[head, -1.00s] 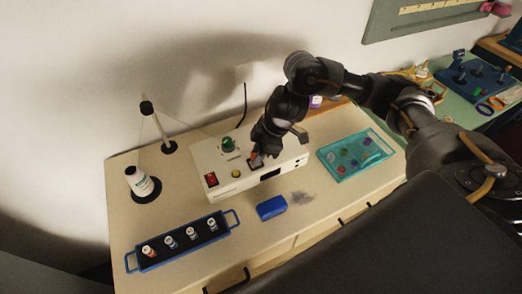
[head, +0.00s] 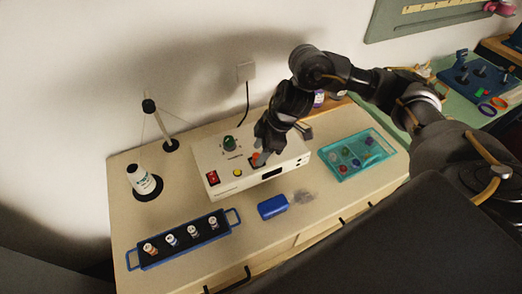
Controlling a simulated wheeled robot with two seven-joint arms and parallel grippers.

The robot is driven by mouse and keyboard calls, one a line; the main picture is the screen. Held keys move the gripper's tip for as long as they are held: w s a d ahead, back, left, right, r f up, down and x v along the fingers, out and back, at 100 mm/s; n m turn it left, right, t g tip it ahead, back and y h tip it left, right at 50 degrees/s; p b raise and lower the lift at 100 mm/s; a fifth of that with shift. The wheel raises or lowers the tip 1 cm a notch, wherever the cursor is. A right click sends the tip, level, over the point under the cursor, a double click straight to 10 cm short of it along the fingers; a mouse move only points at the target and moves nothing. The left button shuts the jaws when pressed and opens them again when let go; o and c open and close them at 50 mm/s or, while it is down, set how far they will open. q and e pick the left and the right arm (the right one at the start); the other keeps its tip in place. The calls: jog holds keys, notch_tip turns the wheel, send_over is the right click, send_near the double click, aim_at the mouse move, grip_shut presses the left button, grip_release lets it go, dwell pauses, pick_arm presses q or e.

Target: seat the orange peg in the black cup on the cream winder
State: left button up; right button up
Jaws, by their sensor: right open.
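The cream winder (head: 222,168) is a box standing on the counter near its back. The orange peg (head: 256,157) shows on its top, right at the fingertips of my right gripper (head: 259,160). The gripper points down from above and is open around or beside the peg; which one is hard to tell at this size. Black shows around the peg's foot, where the black cup seems to be, but the fingers hide most of it. I cannot tell how deep the peg sits. My left gripper is out of view.
The winder also bears a green knob (head: 229,143), a red switch (head: 212,177) and a yellow button (head: 238,172). A thread cone (head: 142,181) and post stand left. A blue-handled spool tray (head: 152,263), blue block (head: 272,207) and teal tray (head: 336,171) lie around it.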

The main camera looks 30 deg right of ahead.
jog(key=v, duration=0.9)
jog(key=shift+r, duration=0.25)
jog(key=shift+d, duration=0.1)
